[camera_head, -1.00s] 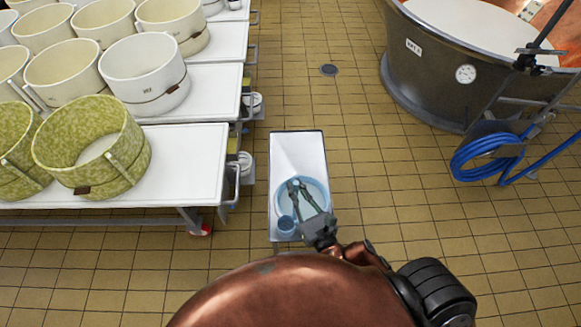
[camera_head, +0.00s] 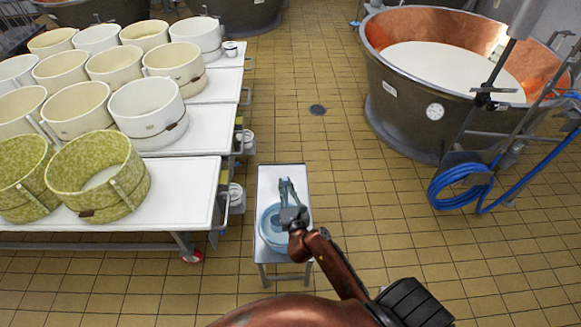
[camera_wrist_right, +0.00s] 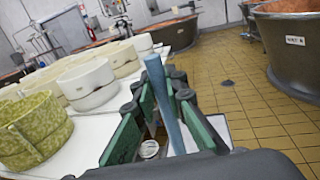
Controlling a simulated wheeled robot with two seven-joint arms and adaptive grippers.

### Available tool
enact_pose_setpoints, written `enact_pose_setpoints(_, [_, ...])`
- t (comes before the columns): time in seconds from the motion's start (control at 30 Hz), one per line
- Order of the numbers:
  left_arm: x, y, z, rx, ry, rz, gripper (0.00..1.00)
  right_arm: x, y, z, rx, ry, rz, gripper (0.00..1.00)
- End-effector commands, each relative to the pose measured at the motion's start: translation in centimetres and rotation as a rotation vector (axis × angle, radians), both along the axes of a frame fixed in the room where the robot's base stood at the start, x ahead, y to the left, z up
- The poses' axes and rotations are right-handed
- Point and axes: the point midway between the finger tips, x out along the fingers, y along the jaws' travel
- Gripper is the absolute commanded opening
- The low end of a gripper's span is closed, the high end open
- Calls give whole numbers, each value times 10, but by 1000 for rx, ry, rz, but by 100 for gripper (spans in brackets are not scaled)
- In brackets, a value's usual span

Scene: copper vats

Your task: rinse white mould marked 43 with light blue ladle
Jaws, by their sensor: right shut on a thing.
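My right gripper (camera_head: 285,184) is above the light blue basin on the small stand. In the right wrist view its green-padded fingers (camera_wrist_right: 150,115) are shut on the handle of the light blue ladle (camera_wrist_right: 165,100). The handle rises past the fingertips; the ladle's bowl is not clear in either view. A white mould (camera_head: 148,110) with a small dark mark stands at the table's front right, behind the green moulds. It also shows in the wrist view (camera_wrist_right: 88,82). Its mark is too small to read surely. My left gripper is not in view.
The light blue basin (camera_head: 265,238) sits on a narrow white-topped stand (camera_head: 280,172). Several other moulds crowd the tables (camera_head: 190,180) at left, green ones (camera_head: 97,182) in front. A copper vat (camera_head: 400,110) and blue hose (camera_head: 458,190) stand right. The tiled floor between is clear.

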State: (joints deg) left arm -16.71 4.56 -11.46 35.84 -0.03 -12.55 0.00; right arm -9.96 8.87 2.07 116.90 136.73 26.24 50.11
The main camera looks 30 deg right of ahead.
Motion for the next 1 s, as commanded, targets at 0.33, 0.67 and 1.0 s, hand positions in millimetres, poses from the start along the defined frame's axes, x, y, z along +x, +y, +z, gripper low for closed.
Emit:
enact_pose_setpoints(0.33, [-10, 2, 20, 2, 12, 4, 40, 35, -38, 3, 0, 1, -103, 0])
enact_pose_setpoints(0.67, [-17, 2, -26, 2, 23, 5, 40, 35, -39, -39, -1, 1, -102, 0])
enact_pose_setpoints(1.0, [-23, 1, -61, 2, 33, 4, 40, 34, -38, -84, 1, 2, -102, 0])
